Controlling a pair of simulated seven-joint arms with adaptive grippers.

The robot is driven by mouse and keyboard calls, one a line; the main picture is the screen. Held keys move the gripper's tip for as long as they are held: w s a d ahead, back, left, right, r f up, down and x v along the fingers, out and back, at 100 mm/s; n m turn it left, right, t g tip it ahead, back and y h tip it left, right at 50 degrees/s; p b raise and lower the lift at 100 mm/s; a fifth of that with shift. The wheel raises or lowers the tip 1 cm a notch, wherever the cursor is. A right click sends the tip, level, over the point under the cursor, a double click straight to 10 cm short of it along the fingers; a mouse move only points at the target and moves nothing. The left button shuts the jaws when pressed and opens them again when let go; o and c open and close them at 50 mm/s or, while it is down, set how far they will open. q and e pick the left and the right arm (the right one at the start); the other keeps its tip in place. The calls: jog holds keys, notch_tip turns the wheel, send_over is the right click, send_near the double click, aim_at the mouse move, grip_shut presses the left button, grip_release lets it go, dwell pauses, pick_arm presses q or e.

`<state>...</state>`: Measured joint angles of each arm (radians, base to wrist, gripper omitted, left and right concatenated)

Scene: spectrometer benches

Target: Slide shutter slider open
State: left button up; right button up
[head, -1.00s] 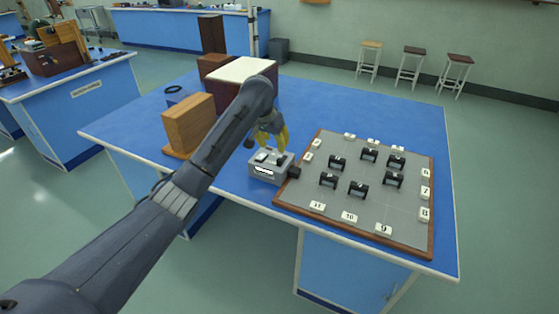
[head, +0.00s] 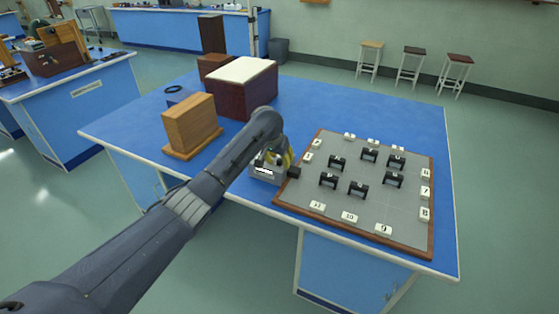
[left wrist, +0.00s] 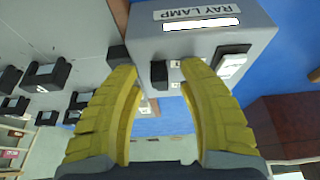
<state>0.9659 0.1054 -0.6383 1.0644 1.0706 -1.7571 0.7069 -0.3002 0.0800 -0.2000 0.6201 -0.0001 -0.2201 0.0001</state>
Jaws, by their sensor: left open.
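The grey ray lamp box (head: 258,177) stands on the blue bench beside the board, partly hidden by my left arm. In the left wrist view the box (left wrist: 150,40) fills the top middle, with its "RAY LAMP" label readable. A small black knob (left wrist: 159,75), which looks like the shutter slider, is on it. My left gripper (head: 287,158) is at the lamp with its yellow fingers open. In the left wrist view the gripper (left wrist: 159,69) has the knob between its fingertips; contact cannot be told. The right gripper is out of view.
A wood-framed grey board (head: 335,215) with several black holders and numbered tags lies right of the lamp. A wooden block (head: 188,124) and a dark red box with a pale top (head: 243,70) stand behind. The bench's back right is clear.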

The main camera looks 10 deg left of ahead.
pick_arm(q)
grip_shut()
dwell(0.3)
